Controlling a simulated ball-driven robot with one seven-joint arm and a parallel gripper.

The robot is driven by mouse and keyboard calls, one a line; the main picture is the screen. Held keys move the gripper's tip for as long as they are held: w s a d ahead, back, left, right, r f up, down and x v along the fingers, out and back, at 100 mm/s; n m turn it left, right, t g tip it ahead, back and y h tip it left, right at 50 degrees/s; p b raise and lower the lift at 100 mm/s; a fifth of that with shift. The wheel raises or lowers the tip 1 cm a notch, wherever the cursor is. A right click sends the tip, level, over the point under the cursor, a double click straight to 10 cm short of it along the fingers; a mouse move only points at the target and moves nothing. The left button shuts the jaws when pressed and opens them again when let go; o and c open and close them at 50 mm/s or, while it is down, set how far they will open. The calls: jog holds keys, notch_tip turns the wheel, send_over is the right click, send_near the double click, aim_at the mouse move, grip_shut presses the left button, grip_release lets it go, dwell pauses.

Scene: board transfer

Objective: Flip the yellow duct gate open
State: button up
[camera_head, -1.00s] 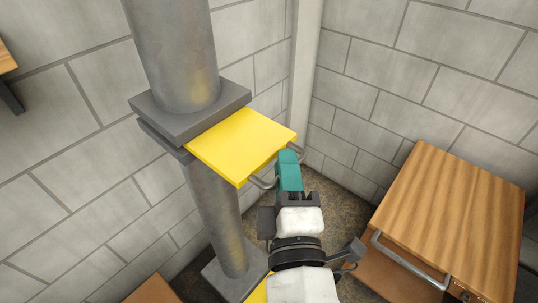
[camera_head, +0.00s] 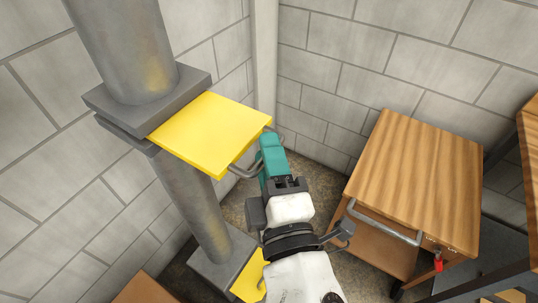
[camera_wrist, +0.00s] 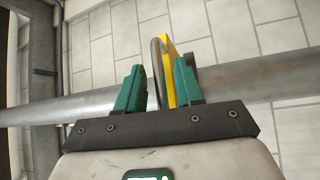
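The yellow duct gate (camera_head: 207,133) is a flat plate jutting out from a slot between grey flanges (camera_head: 145,100) on a vertical metal duct (camera_head: 122,50). A grey bar handle (camera_head: 245,170) runs along its outer edge. My gripper (camera_head: 268,145), with teal fingers, is at this handle. In the wrist view, my gripper (camera_wrist: 160,75) has its fingers apart. The grey handle (camera_wrist: 156,72) and the edge of the yellow gate (camera_wrist: 170,75) show between them, with a gap visible beside the left finger. Contact with the right finger is unclear.
A wooden cabinet (camera_head: 415,165) with a metal handle stands right of my arm. Block walls (camera_head: 370,60) close off the corner behind. Another yellow piece (camera_head: 248,280) shows low by the duct's base, partly hidden by my arm. Some bare floor lies between duct and cabinet.

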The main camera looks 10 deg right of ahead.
jog(key=s+d+f+b, duration=0.1)
jog(key=s+b, duration=0.2)
jog(key=s, duration=0.7)
jog(key=shift+s+f, duration=0.25)
jog(key=shift+s, duration=0.1)
jog(key=shift+d, duration=0.15)
jog(key=w+d+f+m+g+h, duration=0.3)
jog(key=d+f+m+g+h, duration=0.5)
jog(key=d+f, duration=1.05)
jog(key=s+d+f+m+g+y, duration=0.4)
jog(key=s+f+m+g, duration=0.6)
jog(key=s+f, duration=0.3)
notch_tip(320, 180, down, 3)
jog(key=shift+s+d+f+y, duration=0.1)
jog(key=shift+s+d+y, duration=0.1)
jog(key=shift+y, duration=0.7)
